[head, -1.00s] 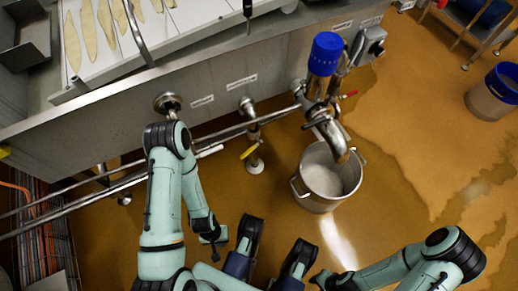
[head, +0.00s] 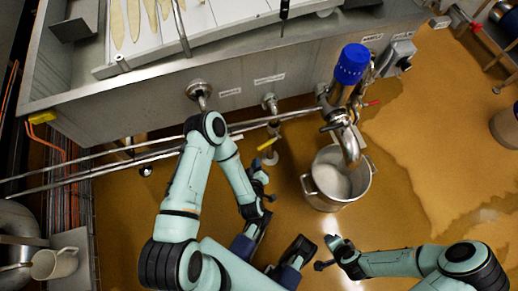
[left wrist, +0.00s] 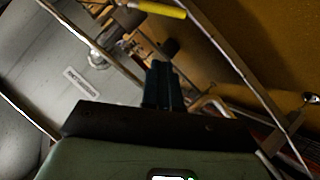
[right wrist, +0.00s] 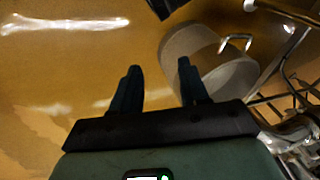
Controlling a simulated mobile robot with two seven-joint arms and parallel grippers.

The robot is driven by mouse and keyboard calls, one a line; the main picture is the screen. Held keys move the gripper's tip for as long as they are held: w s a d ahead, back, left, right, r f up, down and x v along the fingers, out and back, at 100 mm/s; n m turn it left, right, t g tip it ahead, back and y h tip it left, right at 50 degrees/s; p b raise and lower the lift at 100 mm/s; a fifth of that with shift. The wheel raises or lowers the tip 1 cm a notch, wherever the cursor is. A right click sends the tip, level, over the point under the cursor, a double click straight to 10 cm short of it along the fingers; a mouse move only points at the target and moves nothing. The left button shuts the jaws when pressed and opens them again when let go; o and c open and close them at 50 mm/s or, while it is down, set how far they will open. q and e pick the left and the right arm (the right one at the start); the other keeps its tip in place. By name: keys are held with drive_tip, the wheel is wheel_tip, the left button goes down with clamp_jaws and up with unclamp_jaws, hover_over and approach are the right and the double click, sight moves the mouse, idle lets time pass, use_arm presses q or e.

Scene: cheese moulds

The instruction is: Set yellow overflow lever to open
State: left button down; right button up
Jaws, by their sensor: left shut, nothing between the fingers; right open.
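The yellow overflow lever (head: 267,143) is on a vertical pipe with a pale foot (head: 270,157), below the labelled front of the vat. In the left wrist view the yellow lever (left wrist: 160,9) shows at the top edge, beyond the fingers. My left gripper (head: 259,176) is just below the lever in the head view, apart from it. Its fingers are shut and empty in the left wrist view (left wrist: 164,85). My right gripper (head: 323,252) is open and empty near the pot; its spread fingers show in the right wrist view (right wrist: 155,85).
A steel pot (head: 337,181) stands on the wet floor right of the lever, under a blue-topped valve (head: 351,64). Horizontal steel pipes (head: 100,165) run along the steel vat (head: 150,100). A white jug (head: 54,263) is at the lower left.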

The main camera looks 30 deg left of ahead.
use_arm(q)
drive_tip(key=x, duration=0.2)
drive_tip(key=b, duration=0.4)
hover_over(258, 149)
drive_tip(key=s+d, duration=0.2)
drive_tip(key=s, duration=0.1)
wheel_tip(258, 149, down, 4)
drive_tip(key=shift+w+d+f+b, duration=0.15)
drive_tip(key=shift+w+f+b, duration=0.2)
drive_tip(key=shift+w+f, duration=0.35)
drive_tip(key=shift+w+d+f+b, duration=0.15)
drive_tip(key=shift+w+f+b, duration=0.15)
drive_tip(key=shift+w+f, duration=0.35)
use_arm(e)
drive_tip(key=s+d+f+g, duration=0.1)
drive_tip(key=s+f+g, duration=0.2)
drive_tip(key=s+f, duration=0.5)
drive_tip(key=shift+s+d+m, duration=0.3)
drive_tip(key=shift+s+d, duration=0.1)
drive_tip(key=shift+s, duration=0.05)
drive_tip(key=shift+f, duration=0.1)
